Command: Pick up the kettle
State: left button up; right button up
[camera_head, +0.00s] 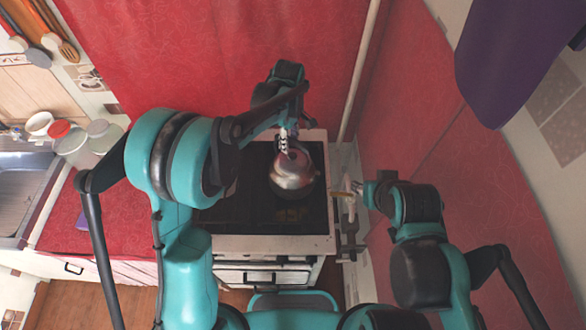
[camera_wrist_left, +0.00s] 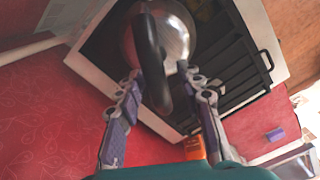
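A shiny metal kettle (camera_head: 293,178) with a dark handle stands on the dark stove top (camera_head: 243,208). In the left wrist view the kettle (camera_wrist_left: 180,33) is at the top, with its black handle (camera_wrist_left: 150,55) reaching down between my left fingers. My left gripper (camera_head: 287,143) is above the back of the kettle in the head view. In the wrist view my left gripper (camera_wrist_left: 160,72) is open, a finger on each side of the handle, with gaps on both sides. My right gripper (camera_head: 350,192) is right of the stove, apart from the kettle; its fingers are too small to read.
A red wall covering (camera_head: 210,60) is close behind the stove. Jars (camera_head: 72,145) and a sink (camera_head: 18,195) are at the left. A purple object (camera_head: 510,55) hangs at the upper right. A pale pole (camera_head: 357,75) rises behind the stove's right side.

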aim_at(293, 155)
pick_arm(q)
jog(key=f, duration=0.2)
jog(key=d+f, duration=0.1)
jog(key=shift+f, duration=0.95)
grip_shut()
